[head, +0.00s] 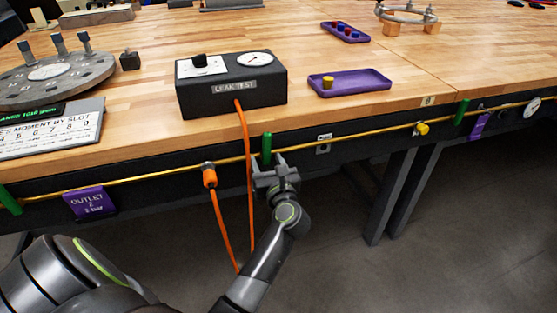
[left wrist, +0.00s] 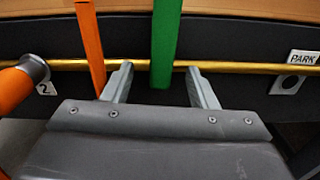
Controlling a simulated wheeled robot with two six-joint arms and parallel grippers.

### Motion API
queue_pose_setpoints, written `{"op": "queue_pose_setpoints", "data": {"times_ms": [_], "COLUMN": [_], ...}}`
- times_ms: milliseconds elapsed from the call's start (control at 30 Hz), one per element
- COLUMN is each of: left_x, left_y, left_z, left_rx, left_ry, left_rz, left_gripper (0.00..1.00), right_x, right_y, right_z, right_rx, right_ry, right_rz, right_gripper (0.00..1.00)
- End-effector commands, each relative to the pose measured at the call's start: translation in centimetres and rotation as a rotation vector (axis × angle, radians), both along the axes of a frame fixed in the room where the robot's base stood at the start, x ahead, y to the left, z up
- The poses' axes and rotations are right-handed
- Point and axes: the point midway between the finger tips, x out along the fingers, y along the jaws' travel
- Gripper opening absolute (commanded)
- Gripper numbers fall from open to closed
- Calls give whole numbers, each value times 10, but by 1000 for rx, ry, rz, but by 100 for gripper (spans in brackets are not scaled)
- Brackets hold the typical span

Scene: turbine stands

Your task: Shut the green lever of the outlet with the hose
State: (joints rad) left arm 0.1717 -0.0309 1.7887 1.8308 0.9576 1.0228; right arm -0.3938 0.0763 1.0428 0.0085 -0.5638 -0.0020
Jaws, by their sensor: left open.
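The green lever (head: 267,147) beside the hose connection stands upright, across the yellow pipe (head: 120,181) on the bench's front edge. In the left wrist view the green lever (left wrist: 165,45) shows between the fingertips, slightly beyond them. My left gripper (head: 270,164) is open at the lever's lower end; it also shows in the left wrist view (left wrist: 159,78), where I cannot tell whether it touches the lever. The orange hose (head: 221,228) hangs from an orange connector (head: 209,176) on the pipe, left of the lever. My right gripper is not in view.
The leak test box (head: 231,88) stands on the bench; its hose (left wrist: 91,45) runs down close to my left finger. A PARK holder (left wrist: 291,84) is right.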

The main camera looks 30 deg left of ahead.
Motion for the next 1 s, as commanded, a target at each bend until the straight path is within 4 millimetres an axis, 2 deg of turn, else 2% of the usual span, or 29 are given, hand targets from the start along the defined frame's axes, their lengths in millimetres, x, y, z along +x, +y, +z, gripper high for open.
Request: {"op": "queue_pose_setpoints", "data": {"times_ms": [167, 733, 1000], "left_x": [-1, -29, -33], "left_y": [-1, -35, -38], "left_z": [0, -1, 0], "left_rx": [0, -3, 1], "left_ry": [0, 0, -1], "left_rz": [0, -1, 0], "left_gripper": [53, 53, 53], "right_x": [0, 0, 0], "right_y": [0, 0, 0], "right_z": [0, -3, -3], "right_rx": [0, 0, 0], "right_ry": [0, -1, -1], "right_rz": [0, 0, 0], "right_gripper": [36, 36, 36]}}
